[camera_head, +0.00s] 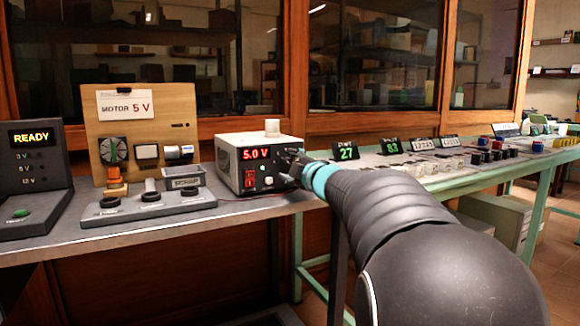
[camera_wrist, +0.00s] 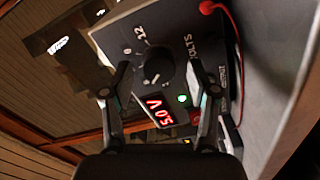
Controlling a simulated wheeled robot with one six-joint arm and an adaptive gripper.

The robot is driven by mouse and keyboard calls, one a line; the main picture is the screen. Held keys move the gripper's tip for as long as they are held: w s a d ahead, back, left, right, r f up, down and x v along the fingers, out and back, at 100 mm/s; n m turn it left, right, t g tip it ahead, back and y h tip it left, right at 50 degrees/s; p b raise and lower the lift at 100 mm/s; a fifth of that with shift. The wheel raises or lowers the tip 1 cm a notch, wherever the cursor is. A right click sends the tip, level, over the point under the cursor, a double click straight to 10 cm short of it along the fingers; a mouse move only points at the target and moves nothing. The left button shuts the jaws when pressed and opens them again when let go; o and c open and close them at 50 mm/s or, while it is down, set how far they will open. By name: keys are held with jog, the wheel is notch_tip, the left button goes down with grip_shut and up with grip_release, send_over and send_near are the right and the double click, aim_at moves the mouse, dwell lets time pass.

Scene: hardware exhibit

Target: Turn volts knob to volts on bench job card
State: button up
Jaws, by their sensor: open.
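The grey power supply (camera_head: 226,161) stands on the bench and its red display (camera_head: 256,154) reads 5.0 V. The job card (camera_head: 125,105) on the wooden board reads MOTOR 5 V. In the wrist view the black volts knob (camera_wrist: 155,72) sits on the panel beside the VOLTS label, and the display (camera_wrist: 160,112) again shows 5.0 V. My gripper (camera_wrist: 162,68) is open, one finger on each side of the knob, with visible gaps. In the head view my gripper (camera_head: 297,165) is at the supply's front and hides the knob there.
A grey panel with several black knobs (camera_head: 150,197) lies left of the supply. A red switch (camera_head: 250,180) is on the supply's front. A red wire (camera_wrist: 222,18) shows near my gripper. Green number displays (camera_head: 346,153) stand to the right.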

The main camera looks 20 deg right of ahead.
jog(key=s, duration=1.2)
jog(key=shift+d, duration=0.15)
jog(key=shift+d, duration=0.1)
jog(key=s+d+f+m+g+h, duration=0.6)
jog(key=d+f+m+h, duration=0.35)
jog(key=m, duration=0.25)
jog(key=s+a+f+m+g+y+p, duration=0.1)
jog(key=s+a+f+m+g, duration=0.15)
jog(key=s+f, duration=0.25)
jog(key=s+a+f+m+g+y+p, duration=0.1)
jog(key=s+a+f+g+y, duration=0.15)
jog(key=s+a, duration=0.2)
jog(key=s+a+f+m+g+y, duration=0.1)
jog(key=s+a+f, duration=0.2)
jog(key=a, duration=0.3)
jog(key=s+a+f+g+y+p, duration=0.1)
jog(key=s+a+f+y, duration=0.15)
jog(key=a, duration=0.35)
jog(key=s+a+r+n+y+p, duration=0.2)
jog(key=s+a, duration=0.2)
jog(key=a, duration=0.6)
jog(key=shift+s+a+t, duration=0.15)
jog(key=shift+t, duration=0.15)
